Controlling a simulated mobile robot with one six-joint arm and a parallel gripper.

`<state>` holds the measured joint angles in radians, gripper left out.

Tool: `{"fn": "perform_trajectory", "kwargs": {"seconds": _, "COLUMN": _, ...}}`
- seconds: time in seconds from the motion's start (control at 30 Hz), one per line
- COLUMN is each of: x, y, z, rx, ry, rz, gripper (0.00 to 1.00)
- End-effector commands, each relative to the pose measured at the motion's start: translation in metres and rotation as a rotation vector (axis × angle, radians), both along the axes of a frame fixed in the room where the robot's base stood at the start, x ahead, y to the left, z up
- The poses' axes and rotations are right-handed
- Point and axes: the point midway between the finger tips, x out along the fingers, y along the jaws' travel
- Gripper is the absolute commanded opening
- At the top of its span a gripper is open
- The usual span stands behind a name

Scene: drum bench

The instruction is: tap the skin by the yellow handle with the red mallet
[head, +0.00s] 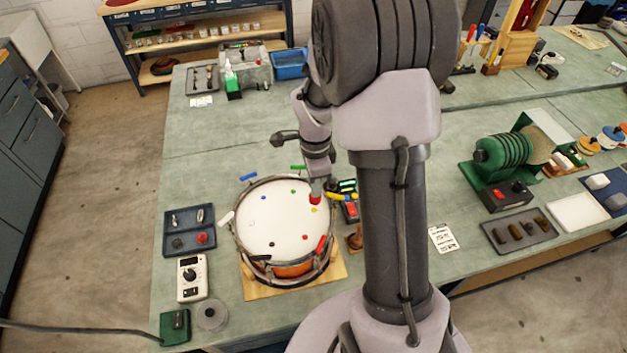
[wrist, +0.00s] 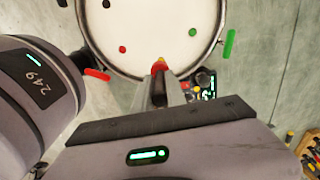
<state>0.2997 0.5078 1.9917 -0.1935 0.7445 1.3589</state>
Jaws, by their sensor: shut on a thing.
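The round drum (head: 265,215) has a white skin with colored dots and colored handles around its rim. The yellow handle (head: 338,196) is at the right rim; a yellow dot (head: 314,210) lies on the skin just inside it. My gripper (head: 317,186) is shut on the red mallet (head: 315,199), whose red head is over the skin near the yellow dot. I cannot tell whether the head touches the skin. In the wrist view the mallet (wrist: 158,71) shows at my fingertips, over the rim edge, and my gripper hides much of that side.
The red handle (head: 321,244) and green handle (head: 298,168) flank the yellow one. A small device with a green display (head: 347,186) and a red-button box (head: 351,211) stand close right of the drum. A tray (head: 189,231) and a dial meter (head: 192,278) stand left.

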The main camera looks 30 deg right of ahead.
Motion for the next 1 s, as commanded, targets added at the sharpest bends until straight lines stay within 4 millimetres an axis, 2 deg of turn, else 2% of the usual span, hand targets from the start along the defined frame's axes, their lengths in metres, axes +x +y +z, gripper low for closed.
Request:
{"fn": "perform_trajectory", "kwargs": {"seconds": 0.13, "x": 0.0, "y": 0.0, "z": -0.018, "rx": 0.0, "ry": 0.0, "rz": 0.0, "gripper": 0.0}}
{"fn": "perform_trajectory", "kwargs": {"seconds": 0.2, "x": 0.0, "y": 0.0, "z": -0.014, "rx": 0.0, "ry": 0.0, "rz": 0.0, "gripper": 0.0}}
{"fn": "perform_trajectory", "kwargs": {"seconds": 0.27, "x": 0.0, "y": 0.0, "z": -0.021, "rx": 0.0, "ry": 0.0, "rz": 0.0, "gripper": 0.0}}
{"fn": "perform_trajectory", "kwargs": {"seconds": 0.43, "x": 0.0, "y": 0.0, "z": -0.062, "rx": 0.0, "ry": 0.001, "rz": 0.0, "gripper": 0.0}}
{"fn": "perform_trajectory", "kwargs": {"seconds": 0.47, "x": 0.0, "y": 0.0, "z": -0.062, "rx": 0.0, "ry": 0.001, "rz": 0.0, "gripper": 0.0}}
{"fn": "perform_trajectory", "kwargs": {"seconds": 0.63, "x": 0.0, "y": 0.0, "z": -0.038, "rx": 0.0, "ry": 0.0, "rz": 0.0, "gripper": 0.0}}
{"fn": "perform_trajectory", "kwargs": {"seconds": 0.8, "x": 0.0, "y": 0.0, "z": -0.003, "rx": 0.001, "ry": -0.001, "rz": -0.001, "gripper": 0.0}}
{"fn": "perform_trajectory", "kwargs": {"seconds": 0.87, "x": 0.0, "y": 0.0, "z": 0.002, "rx": 0.0, "ry": -0.001, "rz": 0.0, "gripper": 0.0}}
{"fn": "perform_trajectory", "kwargs": {"seconds": 1.0, "x": 0.0, "y": 0.0, "z": -0.001, "rx": 0.0, "ry": 0.0, "rz": 0.0, "gripper": 0.0}}
